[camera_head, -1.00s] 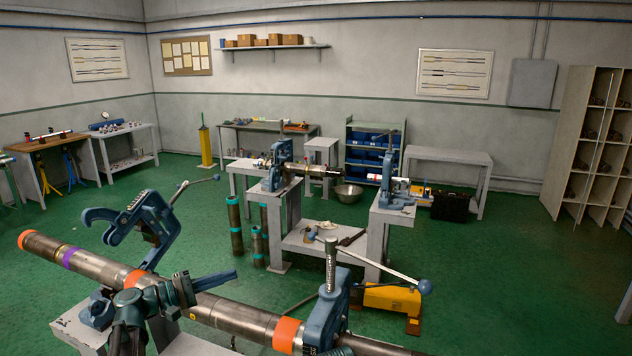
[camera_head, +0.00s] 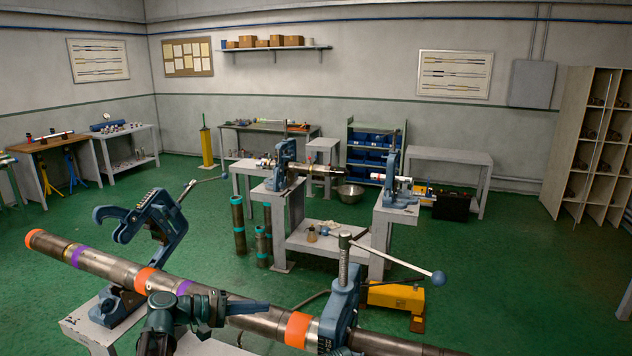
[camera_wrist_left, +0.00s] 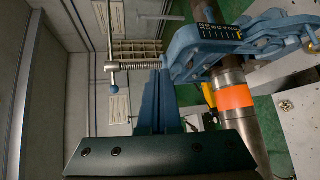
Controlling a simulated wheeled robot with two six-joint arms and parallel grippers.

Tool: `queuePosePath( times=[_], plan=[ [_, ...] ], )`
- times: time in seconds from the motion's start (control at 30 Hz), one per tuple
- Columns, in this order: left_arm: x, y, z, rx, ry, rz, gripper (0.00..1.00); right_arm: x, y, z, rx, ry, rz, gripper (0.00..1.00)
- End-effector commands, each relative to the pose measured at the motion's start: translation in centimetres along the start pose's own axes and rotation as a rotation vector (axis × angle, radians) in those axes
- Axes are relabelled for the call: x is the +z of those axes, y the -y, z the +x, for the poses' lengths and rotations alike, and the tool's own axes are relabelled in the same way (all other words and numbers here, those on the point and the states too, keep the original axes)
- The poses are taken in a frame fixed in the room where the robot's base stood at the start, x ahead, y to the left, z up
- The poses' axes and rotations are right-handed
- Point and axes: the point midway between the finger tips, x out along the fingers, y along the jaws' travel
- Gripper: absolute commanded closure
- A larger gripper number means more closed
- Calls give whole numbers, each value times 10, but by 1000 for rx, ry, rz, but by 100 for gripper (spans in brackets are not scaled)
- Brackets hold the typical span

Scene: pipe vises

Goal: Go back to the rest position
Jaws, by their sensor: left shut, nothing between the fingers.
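My left gripper (camera_head: 262,307) comes in low in the head view, in front of the long steel pipe (camera_head: 100,264) with orange and purple bands. It is shut and empty, fingers pointing right. In the wrist view its blue fingers (camera_wrist_left: 163,100) are together, beside a blue vise (camera_wrist_left: 215,45) and the pipe's orange band (camera_wrist_left: 235,97). The near left vise (camera_head: 150,225) has its yoke swung open and tilted above the pipe. The near right vise (camera_head: 343,300) stands closed around the pipe. I do not see my right gripper.
A second vise bench (camera_head: 310,246) with a pipe in two vises stands beyond. A steel bowl (camera_head: 350,195), a yellow tool (camera_head: 396,296) and upright pipes (camera_head: 239,225) stand near it. Green floor is free on the left and right.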

Motion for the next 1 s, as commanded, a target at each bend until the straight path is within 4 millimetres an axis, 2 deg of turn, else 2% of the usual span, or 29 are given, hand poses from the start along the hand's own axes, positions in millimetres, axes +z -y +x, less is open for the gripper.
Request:
queuePosePath(
  times=[0.03,0.17,0.3,0.4,0.53,0.6,0.7,0.83,1.0],
  plan=[
    [13,11,14,-49,21,14,100,0,0,3,0,0,0,39],
    [46,47,46,-217,80,63,100,0,1,7,0,0,0,39],
    [101,107,81,-496,176,170,100,-1,1,15,0,0,0,39],
    [140,151,90,-725,249,276,100,-1,2,21,0,0,1,39],
    [175,195,83,-998,322,425,100,-2,3,27,0,0,1,39],
    [187,210,75,-1124,349,500,100,-2,3,30,0,0,1,39],
    [197,223,64,-1265,373,592,100,-2,3,33,0,0,1,39],
    [202,229,53,-1381,386,669,100,-2,3,35,0,0,1,39],
    [203,230,47,-1433,389,704,100,-2,3,35,0,0,1,39]
  ],
)
